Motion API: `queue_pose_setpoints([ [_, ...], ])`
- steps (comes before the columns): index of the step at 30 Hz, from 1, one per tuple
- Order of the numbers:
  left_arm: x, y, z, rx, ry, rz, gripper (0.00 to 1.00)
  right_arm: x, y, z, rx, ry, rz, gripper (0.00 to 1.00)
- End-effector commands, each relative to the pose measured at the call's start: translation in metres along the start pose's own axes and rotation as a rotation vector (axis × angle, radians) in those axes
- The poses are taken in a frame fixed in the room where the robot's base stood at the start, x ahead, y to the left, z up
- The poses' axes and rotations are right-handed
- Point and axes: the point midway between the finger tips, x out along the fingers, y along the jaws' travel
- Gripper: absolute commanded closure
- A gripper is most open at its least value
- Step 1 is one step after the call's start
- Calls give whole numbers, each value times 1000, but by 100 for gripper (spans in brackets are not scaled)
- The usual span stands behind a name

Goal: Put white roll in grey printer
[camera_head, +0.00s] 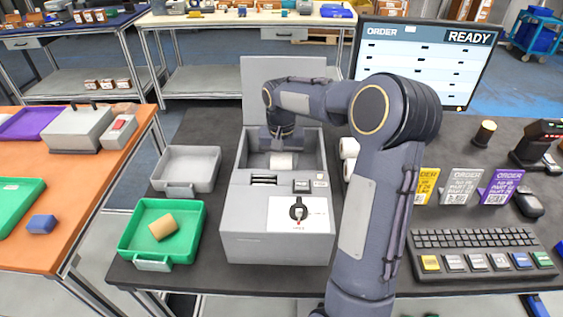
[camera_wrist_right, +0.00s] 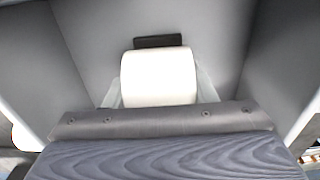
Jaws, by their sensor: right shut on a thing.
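The grey printer (camera_head: 277,213) stands on the dark desk with its lid (camera_head: 262,80) raised and its bay open. A white roll (camera_head: 284,160) is inside the bay, below my right gripper (camera_head: 283,150). In the right wrist view the roll (camera_wrist_right: 158,78) sits between the fingers, with the bay walls around it. My right gripper is shut on this roll. Whether the roll touches the bay floor cannot be told. My left gripper is not in view.
More white rolls (camera_head: 349,150) stand right of the printer, partly behind my right arm. A monitor (camera_head: 425,60) and keyboard (camera_head: 478,252) are on the right.

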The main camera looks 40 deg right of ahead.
Motion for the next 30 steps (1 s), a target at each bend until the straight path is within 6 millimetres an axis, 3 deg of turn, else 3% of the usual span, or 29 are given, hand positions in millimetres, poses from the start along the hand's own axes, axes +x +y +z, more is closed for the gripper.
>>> queue_pose_setpoints([
  [11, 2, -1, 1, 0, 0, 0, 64, 5, 0, 0, 0, 1, 0, 75],
  [12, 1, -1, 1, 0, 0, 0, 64, 3, 0, 0, 0, 1, 0, 44],
  [16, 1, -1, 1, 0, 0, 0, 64, 3, 0, 0, 0, 1, 0, 28],
  [25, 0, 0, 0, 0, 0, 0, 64, 1, 0, 0, 0, 1, 0, 28],
  [30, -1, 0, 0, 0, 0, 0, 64, -17, 0, -1, 1, 4, -1, 28],
])
